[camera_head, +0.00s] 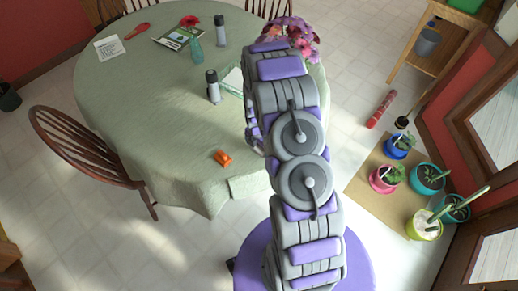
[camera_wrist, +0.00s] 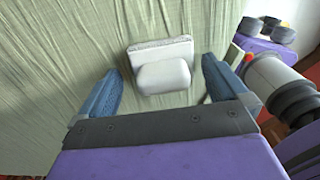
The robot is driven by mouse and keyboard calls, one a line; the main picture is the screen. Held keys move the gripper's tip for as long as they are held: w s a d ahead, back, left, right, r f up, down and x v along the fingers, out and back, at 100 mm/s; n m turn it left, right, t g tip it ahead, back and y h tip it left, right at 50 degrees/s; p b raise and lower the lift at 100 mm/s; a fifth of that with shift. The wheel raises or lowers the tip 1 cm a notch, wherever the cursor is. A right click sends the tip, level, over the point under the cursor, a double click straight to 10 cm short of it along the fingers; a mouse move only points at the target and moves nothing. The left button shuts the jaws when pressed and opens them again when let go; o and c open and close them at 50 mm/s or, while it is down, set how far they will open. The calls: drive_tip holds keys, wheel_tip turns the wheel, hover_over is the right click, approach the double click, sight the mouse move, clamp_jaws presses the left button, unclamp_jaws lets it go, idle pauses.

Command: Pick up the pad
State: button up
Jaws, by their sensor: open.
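In the wrist view a white pad (camera_wrist: 163,76) with a rounded, block-like front part and a flatter, speckled slab behind it lies on the green tablecloth. I cannot tell whether these are one piece or two. My gripper (camera_wrist: 163,70) is open above the cloth, its blue fingers on either side of the white pad with gaps at both sides. In the head view my arm reaches over the right part of the table and hides the gripper. A pale flat thing (camera_head: 233,80) shows partly beside the arm; I cannot tell if it is the pad.
The round table (camera_head: 150,110) also holds a grey bottle (camera_head: 213,86), an orange thing (camera_head: 222,158), a teal vase (camera_head: 196,48), a book (camera_head: 175,38), a paper (camera_head: 109,47) and flowers (camera_head: 298,32). A wooden chair (camera_head: 85,150) stands left. Potted plants (camera_head: 425,178) stand right.

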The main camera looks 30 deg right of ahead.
drive_tip(key=shift+d+f, duration=0.2)
drive_tip(key=shift+d, duration=0.4)
drive_tip(key=shift+c, duration=0.4)
drive_tip(key=shift+d, duration=0.15)
drive_tip(key=shift+c, duration=1.5)
drive_tip(key=shift+a, duration=0.5)
drive_tip(key=c, duration=0.4)
drive_tip(key=shift+a, duration=0.1)
drive_tip(key=c, duration=0.3)
drive_tip(key=shift+d, duration=0.4)
drive_tip(key=shift+d+r, duration=0.1)
drive_tip(key=shift+r, duration=0.3)
drive_tip(key=r, duration=0.2)
drive_tip(key=r+p, duration=0.1)
drive_tip(key=shift+a+r, duration=0.15)
drive_tip(key=shift+a, duration=0.15)
drive_tip(key=s+d, duration=0.2)
drive_tip(key=s, duration=0.2)
drive_tip(key=s+d+p, duration=0.1)
drive_tip(key=s+d, duration=0.2)
drive_tip(key=s, duration=0.2)
drive_tip(key=s+d+r, duration=0.1)
drive_tip(key=s+d, duration=0.1)
drive_tip(key=s, duration=0.3)
drive_tip(key=shift+d+p, duration=0.35)
drive_tip(key=shift+d, duration=0.05)
drive_tip(key=shift+d, duration=0.1)
